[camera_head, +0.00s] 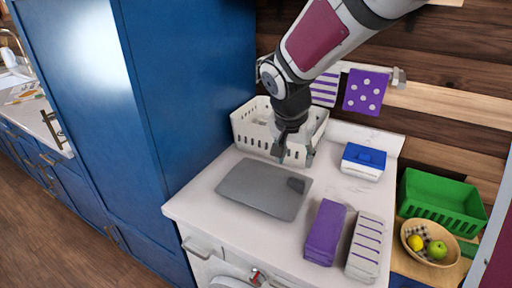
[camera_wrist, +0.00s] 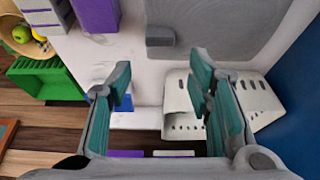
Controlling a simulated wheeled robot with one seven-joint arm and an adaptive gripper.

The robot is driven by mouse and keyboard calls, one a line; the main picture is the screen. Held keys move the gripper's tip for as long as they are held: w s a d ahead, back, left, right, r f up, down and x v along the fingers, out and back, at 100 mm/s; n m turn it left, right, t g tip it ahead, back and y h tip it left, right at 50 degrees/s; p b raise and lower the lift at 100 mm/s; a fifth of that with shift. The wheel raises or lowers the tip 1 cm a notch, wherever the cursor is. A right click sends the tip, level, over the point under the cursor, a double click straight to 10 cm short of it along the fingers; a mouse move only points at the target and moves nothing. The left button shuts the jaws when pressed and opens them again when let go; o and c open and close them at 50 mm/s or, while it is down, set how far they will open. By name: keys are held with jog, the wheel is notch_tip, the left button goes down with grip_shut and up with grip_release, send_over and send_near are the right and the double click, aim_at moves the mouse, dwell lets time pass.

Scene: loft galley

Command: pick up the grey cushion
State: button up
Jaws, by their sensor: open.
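The grey cushion (camera_head: 258,190) looks like a flat slab with rounded corners, lying on the white counter. A small darker grey block (camera_head: 296,185) sits at its right edge; I cannot tell whether it is part of it. In the wrist view the cushion (camera_wrist: 225,22) is at the top, partly cut off, with the block (camera_wrist: 160,36) at its left edge. My gripper (camera_head: 292,153) is open and empty, pointing down behind the cushion, in front of the white basket. In the wrist view its fingers (camera_wrist: 160,85) are apart, with nothing between them.
The white slotted basket (camera_head: 245,128) stands behind the cushion. A blue-and-white box (camera_head: 363,162) is at back right. A purple folded cloth (camera_head: 325,232) and a striped one (camera_head: 366,247) lie at front right. A tall blue cabinet (camera_head: 190,80) bounds the left. White counter (camera_head: 215,222) shows around the cushion.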

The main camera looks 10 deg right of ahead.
aim_at(297, 180)
jog(key=x, duration=1.4)
jog(key=shift+w+r, duration=0.1)
jog(key=shift+w, duration=0.05)
grip_shut()
